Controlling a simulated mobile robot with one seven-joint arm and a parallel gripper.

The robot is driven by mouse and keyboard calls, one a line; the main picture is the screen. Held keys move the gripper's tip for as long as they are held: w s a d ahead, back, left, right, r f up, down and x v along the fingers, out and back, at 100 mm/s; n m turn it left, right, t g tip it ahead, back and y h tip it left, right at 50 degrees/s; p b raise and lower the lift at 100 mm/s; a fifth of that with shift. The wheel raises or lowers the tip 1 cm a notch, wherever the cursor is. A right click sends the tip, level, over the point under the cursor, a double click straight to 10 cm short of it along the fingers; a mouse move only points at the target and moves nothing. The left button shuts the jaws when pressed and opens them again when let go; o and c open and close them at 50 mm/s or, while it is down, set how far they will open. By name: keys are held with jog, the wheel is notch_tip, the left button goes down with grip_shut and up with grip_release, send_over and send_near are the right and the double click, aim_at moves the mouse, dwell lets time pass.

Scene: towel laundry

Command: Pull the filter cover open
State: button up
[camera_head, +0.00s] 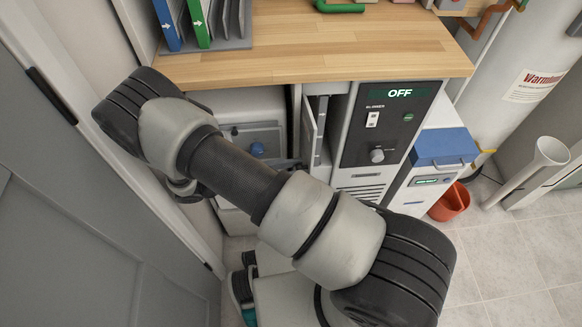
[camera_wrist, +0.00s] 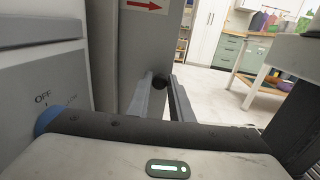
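The filter cover (camera_head: 311,131) is a narrow grey upright panel left of the machine's dark control panel, and it stands swung out at an angle from the front. In the wrist view the cover (camera_wrist: 138,48) fills the upper middle and carries a white label with a red arrow. A round black knob (camera_wrist: 160,82) on it sits between my gripper's fingertips (camera_wrist: 160,80). The fingers flank the knob closely on both sides and appear shut on it. In the head view my gripper (camera_head: 291,163) is mostly hidden behind my arm.
A grey unit with a blue knob (camera_head: 257,149) stands left of the cover; that knob (camera_wrist: 46,119) shows beside an OFF mark. A wooden worktop (camera_head: 320,48) lies above. A grey door (camera_head: 90,220) is close on the left. A blue-lidded box (camera_head: 442,150) and orange bucket (camera_head: 452,201) stand right.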

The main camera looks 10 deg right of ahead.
aim_at(310, 142)
jog(key=o, duration=0.3)
jog(key=shift+o, duration=0.2)
notch_tip(310, 142, up, 10)
jog(key=p, duration=0.3)
